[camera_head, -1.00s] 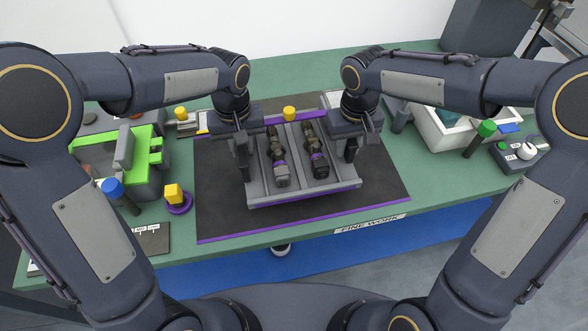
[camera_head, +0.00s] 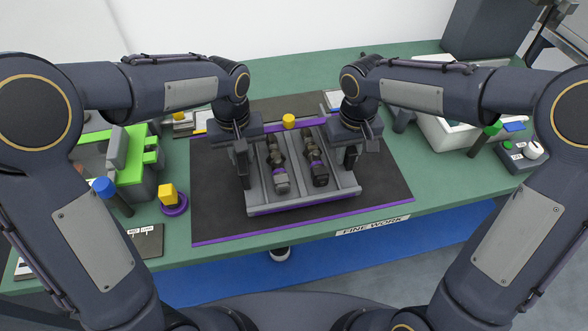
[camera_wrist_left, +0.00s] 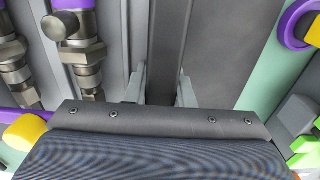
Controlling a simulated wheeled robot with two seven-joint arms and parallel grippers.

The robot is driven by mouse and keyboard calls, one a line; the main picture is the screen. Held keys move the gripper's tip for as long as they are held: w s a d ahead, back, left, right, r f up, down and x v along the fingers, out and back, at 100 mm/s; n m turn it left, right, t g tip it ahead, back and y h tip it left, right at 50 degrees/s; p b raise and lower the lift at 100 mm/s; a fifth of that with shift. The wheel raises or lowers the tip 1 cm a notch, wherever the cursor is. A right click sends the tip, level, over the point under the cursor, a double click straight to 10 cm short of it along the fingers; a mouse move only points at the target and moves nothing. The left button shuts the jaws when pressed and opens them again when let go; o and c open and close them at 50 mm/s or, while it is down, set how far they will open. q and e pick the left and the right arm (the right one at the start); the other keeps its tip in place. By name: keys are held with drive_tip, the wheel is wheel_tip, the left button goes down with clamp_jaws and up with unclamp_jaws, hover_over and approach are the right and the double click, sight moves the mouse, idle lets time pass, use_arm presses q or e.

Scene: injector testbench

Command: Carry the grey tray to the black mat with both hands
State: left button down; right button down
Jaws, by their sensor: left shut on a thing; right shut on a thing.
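The grey tray (camera_head: 305,200) is over the black mat (camera_head: 218,215), near the mat's middle; I cannot tell whether it touches the mat. Two dark metal injectors (camera_head: 279,180) (camera_head: 319,174) lie side by side in it. My left gripper (camera_head: 243,176) is shut on the tray's left wall, and my right gripper (camera_head: 350,160) is shut on its right wall. In the left wrist view, my left fingers (camera_wrist_left: 161,88) straddle the tray's grey wall (camera_wrist_left: 168,45); the injectors (camera_wrist_left: 80,50) show on the left.
The mat lies on a green bench (camera_head: 225,255) with a "FINE WORK" label (camera_head: 373,225) at its front. A yellow-topped piece on a purple base (camera_head: 172,200) and a green fixture (camera_head: 135,165) stand left. A white bin (camera_head: 450,132) and a button box (camera_head: 522,152) stand right.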

use_arm(q)
drive_tip(key=shift+f+b, duration=0.55)
drive_tip(key=shift+f, duration=0.2)
use_arm(e)
drive_tip(key=shift+f, duration=0.7)
use_arm(q)
drive_tip(key=c, duration=1.3)
unclamp_jaws()
use_arm(e)
drive_tip(key=c, duration=1.2)
unclamp_jaws()
drive_tip(key=shift+c, duration=0.2)
use_arm(q)
drive_tip(key=shift+o, duration=0.2)
drive_tip(key=shift+r, duration=0.1)
